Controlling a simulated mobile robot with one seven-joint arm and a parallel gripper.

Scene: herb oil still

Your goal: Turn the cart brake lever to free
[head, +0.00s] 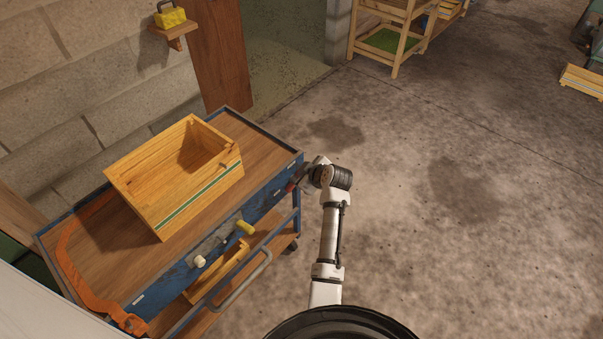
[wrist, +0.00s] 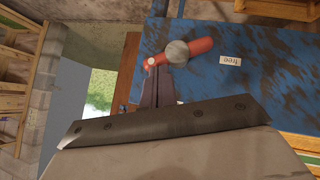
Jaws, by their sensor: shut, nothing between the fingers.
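The cart (head: 160,262) is blue with a wooden top and stands at the left in the head view. In the wrist view a red lever (wrist: 200,46) with a round grey knob (wrist: 177,52) sits on its worn blue panel (wrist: 270,90). A white label reading "free" (wrist: 230,60) is just right of the lever. My gripper (wrist: 153,72) is shut and empty, its tips at the lever's left end; I cannot tell whether they touch. In the head view my gripper (head: 304,178) is at the cart's right front corner, with only a bit of red (head: 290,187) showing.
Open concrete floor (head: 430,220) lies to the right.

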